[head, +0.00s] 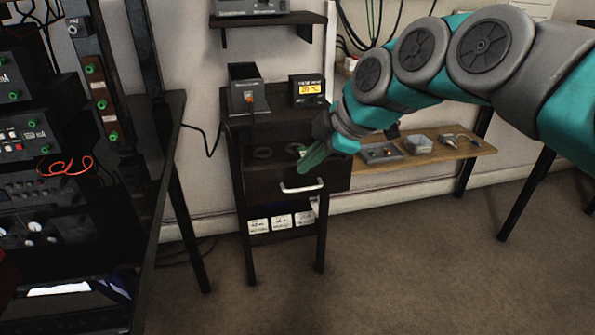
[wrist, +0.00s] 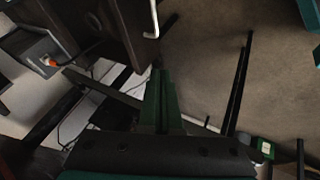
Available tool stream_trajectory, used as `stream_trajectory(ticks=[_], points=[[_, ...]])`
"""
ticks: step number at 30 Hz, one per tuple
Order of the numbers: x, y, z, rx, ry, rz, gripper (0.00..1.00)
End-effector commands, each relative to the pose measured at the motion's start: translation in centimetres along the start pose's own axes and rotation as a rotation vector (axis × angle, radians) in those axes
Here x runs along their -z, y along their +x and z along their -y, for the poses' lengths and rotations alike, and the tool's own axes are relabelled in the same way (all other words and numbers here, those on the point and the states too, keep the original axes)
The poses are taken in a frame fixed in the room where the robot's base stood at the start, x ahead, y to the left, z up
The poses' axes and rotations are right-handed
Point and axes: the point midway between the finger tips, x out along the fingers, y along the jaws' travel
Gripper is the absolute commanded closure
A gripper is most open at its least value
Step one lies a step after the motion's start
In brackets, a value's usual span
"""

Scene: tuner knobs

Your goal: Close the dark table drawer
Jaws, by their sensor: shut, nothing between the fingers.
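The dark table (head: 234,140) stands against the wall in the head view. Its drawer (head: 275,192) is pulled out, with dark ring-shaped items visible inside and a pale bar handle (head: 302,187) on its front. My gripper (head: 312,160) is shut and empty, its green fingers in front of the drawer's right part in the picture; the exact gap is unclear. In the wrist view my shut fingers (wrist: 159,75) point up the picture, and the handle (wrist: 152,18) shows beyond their tips, apart from them. The dark drawer front (wrist: 130,18) is beside the handle.
A grey box with an orange knob (head: 248,97) and a yellow-lit display (head: 307,90) stand on the table top. A wooden shelf (head: 440,150) with small devices is to the right. A dark equipment rack (head: 50,180) fills the left. The floor (head: 370,265) in front is clear.

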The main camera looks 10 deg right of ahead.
Motion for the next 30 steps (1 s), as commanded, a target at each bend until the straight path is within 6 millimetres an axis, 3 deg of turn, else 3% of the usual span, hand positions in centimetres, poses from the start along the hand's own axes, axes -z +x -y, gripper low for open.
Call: stream_trajectory(ticks=[15, 22, 30], points=[[0.0, 9.1, 0.3, 0.008, 0.003, 0.002, 1.0], [0.0, 10.1, -2.2, 0.003, 0.004, 0.002, 1.0], [0.0, 10.8, -3.3, 0.005, 0.003, 0.002, 1.0]])
